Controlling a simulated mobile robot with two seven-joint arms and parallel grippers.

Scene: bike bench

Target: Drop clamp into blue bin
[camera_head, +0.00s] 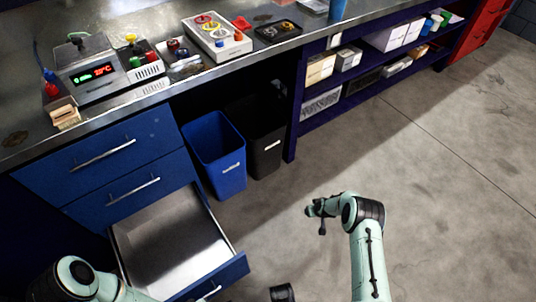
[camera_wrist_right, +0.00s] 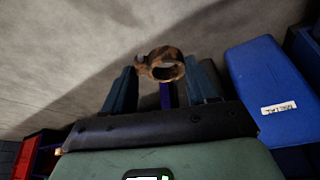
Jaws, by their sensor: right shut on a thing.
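The clamp, a rusty brown ring (camera_wrist_right: 151,68) with a small lug, is held between the fingertips of my right gripper (camera_wrist_right: 165,84) in the wrist view. In the head view my right gripper (camera_head: 316,214) is over the floor, to the right of and nearer than the blue bin; the clamp is too small to make out there. The blue bin (camera_head: 222,166) stands open-topped under the bench and carries a white label. It also shows at the right of the wrist view (camera_wrist_right: 262,75). My left arm shows at the bottom left, but its gripper does not show clearly.
A black bin (camera_head: 267,150) stands right beside the blue one. An open drawer (camera_head: 165,245) juts out to the left of the bins. The bench top (camera_head: 150,100) above holds tools and trays. The floor (camera_head: 420,160) to the right is clear.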

